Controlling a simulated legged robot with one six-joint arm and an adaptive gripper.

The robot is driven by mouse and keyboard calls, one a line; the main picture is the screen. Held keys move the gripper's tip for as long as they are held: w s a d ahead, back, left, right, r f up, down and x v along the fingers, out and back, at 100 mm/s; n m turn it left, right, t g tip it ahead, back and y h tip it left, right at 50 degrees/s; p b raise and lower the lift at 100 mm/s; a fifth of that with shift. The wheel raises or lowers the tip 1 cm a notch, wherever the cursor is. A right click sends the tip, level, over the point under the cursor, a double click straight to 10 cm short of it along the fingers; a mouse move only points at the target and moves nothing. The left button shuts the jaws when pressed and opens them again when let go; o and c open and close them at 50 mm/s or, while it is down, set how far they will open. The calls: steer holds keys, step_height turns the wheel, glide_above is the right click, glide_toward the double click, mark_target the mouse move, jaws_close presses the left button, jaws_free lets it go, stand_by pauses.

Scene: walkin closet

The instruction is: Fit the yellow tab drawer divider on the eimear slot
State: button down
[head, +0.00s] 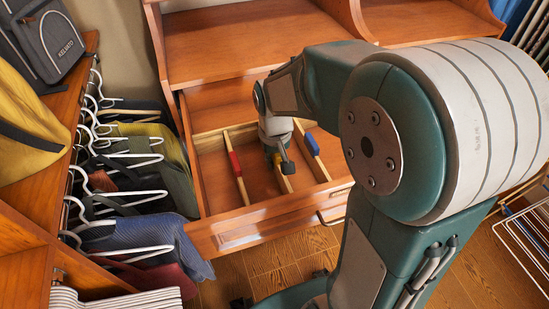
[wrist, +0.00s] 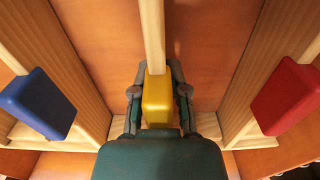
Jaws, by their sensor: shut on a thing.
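The yellow tab drawer divider (wrist: 156,97) is a pale wooden strip with a yellow block at its end. My gripper (wrist: 157,98) is shut on the yellow tab, with one finger on each side. In the head view my gripper (head: 279,158) is over the open drawer (head: 262,225), and part of the held divider (head: 286,184) shows below it. The divider is between the red tab divider (head: 236,170) and the blue tab divider (head: 312,145). I cannot tell whether its ends are seated. No slot label is readable, so I cannot tell which slot is the eimear one.
In the wrist view the blue tab (wrist: 38,103) is left and the red tab (wrist: 289,96) right, both apart from my fingers. Clothes on white hangers (head: 130,195) hang left of the drawer. A wooden shelf (head: 240,45) is behind it. Wooden floor (head: 275,265) shows in front.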

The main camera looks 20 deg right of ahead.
steer(key=shift+f, duration=0.1)
stand_by(0.3)
steer(key=c, duration=0.5)
jaws_free()
steer(key=shift+c, duration=0.2)
step_height(320, 180, up, 12)
stand_by(0.3)
